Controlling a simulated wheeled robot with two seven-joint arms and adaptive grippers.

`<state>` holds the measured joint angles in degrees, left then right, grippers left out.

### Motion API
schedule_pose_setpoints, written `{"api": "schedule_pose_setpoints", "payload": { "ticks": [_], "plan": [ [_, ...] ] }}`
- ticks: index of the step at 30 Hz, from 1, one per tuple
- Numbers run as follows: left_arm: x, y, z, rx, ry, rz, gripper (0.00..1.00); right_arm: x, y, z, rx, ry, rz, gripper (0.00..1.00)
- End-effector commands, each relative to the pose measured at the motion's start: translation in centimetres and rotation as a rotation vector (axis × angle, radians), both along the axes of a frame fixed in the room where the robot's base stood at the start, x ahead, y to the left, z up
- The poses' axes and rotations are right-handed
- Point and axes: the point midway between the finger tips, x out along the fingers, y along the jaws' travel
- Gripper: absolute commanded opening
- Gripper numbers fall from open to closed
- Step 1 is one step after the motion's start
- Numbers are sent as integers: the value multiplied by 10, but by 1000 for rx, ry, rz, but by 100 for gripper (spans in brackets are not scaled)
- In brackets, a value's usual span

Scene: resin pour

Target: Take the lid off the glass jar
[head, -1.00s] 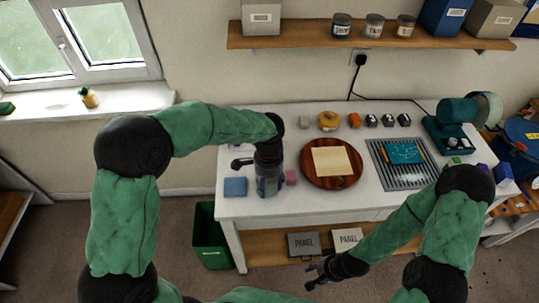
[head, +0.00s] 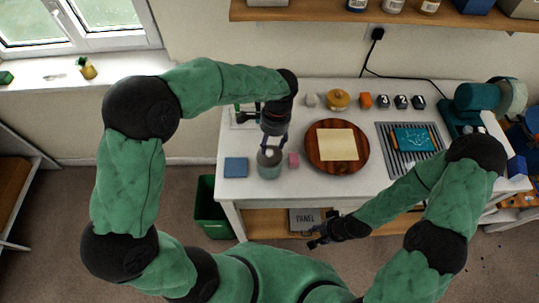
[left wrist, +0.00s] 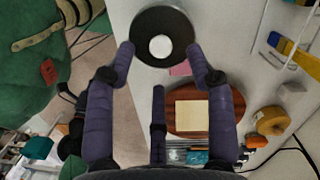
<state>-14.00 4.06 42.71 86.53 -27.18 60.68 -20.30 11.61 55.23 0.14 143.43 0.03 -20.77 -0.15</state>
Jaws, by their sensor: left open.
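The glass jar (head: 269,163) stands upright on the white table, between a blue block and a pink block. From above, in the left wrist view, its round dark top (left wrist: 143,28) has a pale disc in the middle, which looks like the lid in place. My left gripper (head: 269,144) is above the jar, pointing down. In the left wrist view my left gripper (left wrist: 162,62) is open and empty, its fingertips apart on either side of the jar's near edge. My right gripper (head: 318,236) hangs low in front of the table; its finger opening is unclear.
A blue block (head: 236,167) and a pink block (head: 294,160) flank the jar. A round wooden board (head: 313,158) with a pale sheet lies to the right, then a grey ridged mat (head: 388,165). Small items line the back. A green bin (head: 209,212) stands on the floor.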

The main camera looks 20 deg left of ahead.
Motion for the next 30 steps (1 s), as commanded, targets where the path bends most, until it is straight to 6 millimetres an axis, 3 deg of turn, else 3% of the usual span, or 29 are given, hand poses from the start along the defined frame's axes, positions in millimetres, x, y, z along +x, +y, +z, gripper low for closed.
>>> {"api": "schedule_pose_setpoints", "payload": {
  "ticks": [9, 17, 23, 30],
  "plan": [
    [-3, 2, -42, 0, 3, 1, 55, 0, 0, -6, 0, 0, 0, 40],
    [-3, 2, -46, -1, 1, 0, 55, 0, 0, -6, 0, 0, 0, 40],
    [-3, 2, -46, -1, 1, 0, 1, 0, 0, -6, 0, 0, 0, 40],
    [-3, 2, -46, -1, 1, 0, 0, 0, 0, -6, 0, 0, 0, 40]
  ]
}}
